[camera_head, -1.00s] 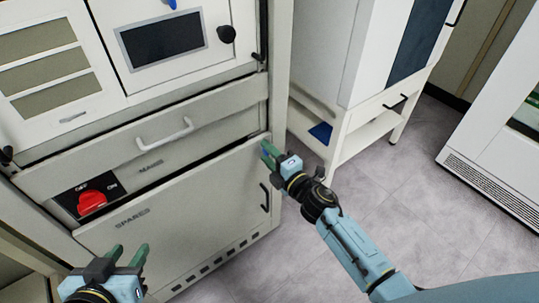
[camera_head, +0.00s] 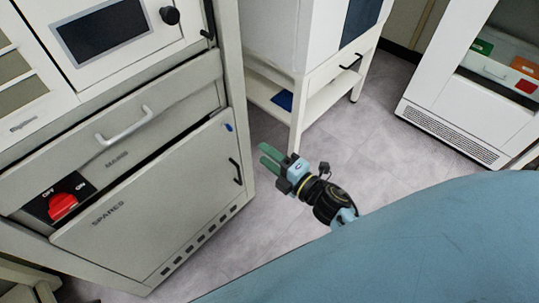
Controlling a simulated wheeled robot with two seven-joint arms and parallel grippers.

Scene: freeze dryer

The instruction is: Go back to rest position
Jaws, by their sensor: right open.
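My right gripper (camera_head: 268,158) is in the middle of the view, in front of the lower right part of the freeze dryer cabinet (camera_head: 150,210). Its green fingers point up and left, apart from each other, with nothing between them. It appears clear of the cabinet door. Part of my right arm fills the lower right of the view. My left gripper is out of the view.
The cabinet has a drawer with a white handle (camera_head: 124,125), a red switch (camera_head: 62,206) and a door with a dark handle (camera_head: 236,171). A white stand (camera_head: 300,113) is behind. Another white unit (camera_head: 450,130) stands right. Grey floor (camera_head: 370,130) lies between.

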